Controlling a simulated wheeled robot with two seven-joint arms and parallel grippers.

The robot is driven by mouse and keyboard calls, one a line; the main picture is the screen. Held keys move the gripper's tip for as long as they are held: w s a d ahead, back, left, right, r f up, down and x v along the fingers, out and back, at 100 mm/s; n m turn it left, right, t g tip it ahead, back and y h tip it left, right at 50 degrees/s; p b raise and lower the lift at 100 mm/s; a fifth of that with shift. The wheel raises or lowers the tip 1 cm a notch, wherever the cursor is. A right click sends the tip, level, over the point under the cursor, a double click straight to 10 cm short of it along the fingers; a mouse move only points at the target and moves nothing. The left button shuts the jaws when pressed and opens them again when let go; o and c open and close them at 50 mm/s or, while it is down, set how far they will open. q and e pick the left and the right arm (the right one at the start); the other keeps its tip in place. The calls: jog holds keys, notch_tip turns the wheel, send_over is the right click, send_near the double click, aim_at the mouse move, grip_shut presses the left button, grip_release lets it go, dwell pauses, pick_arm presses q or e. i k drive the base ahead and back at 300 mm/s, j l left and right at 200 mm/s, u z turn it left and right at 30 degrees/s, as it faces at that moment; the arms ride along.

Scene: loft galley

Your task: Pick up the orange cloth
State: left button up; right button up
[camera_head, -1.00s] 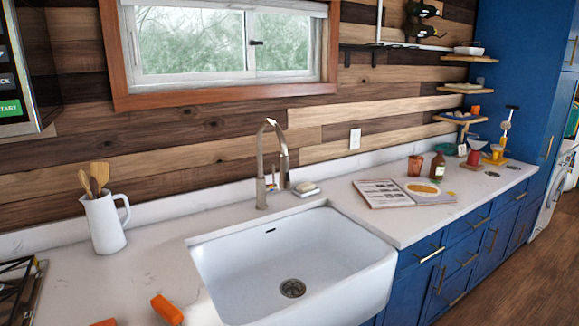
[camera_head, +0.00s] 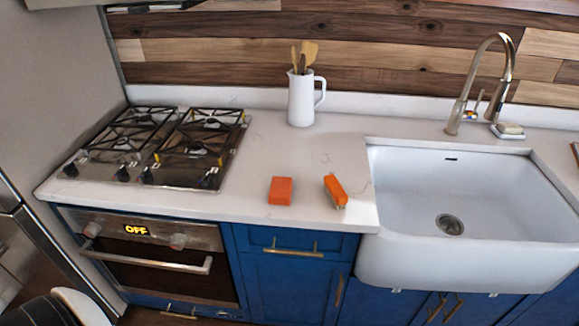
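Two orange things lie on the white counter between the stove and the sink. One is a flat, square orange piece (camera_head: 280,190), which looks like the folded orange cloth. The other is a narrower, longer orange object (camera_head: 335,190) to its right, lying at an angle near the sink's left edge. The two are apart, with bare counter between them. I cannot tell for sure from this distance what the longer one is. Neither of my grippers is in view.
A gas stove (camera_head: 165,145) is left of the orange things. A white jug with wooden utensils (camera_head: 301,98) stands behind them. The white sink (camera_head: 470,205) with its faucet (camera_head: 480,85) is right. The counter's front edge is close below the orange pieces.

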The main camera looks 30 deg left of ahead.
aim_at(281, 187)
jog(key=u, duration=1.05)
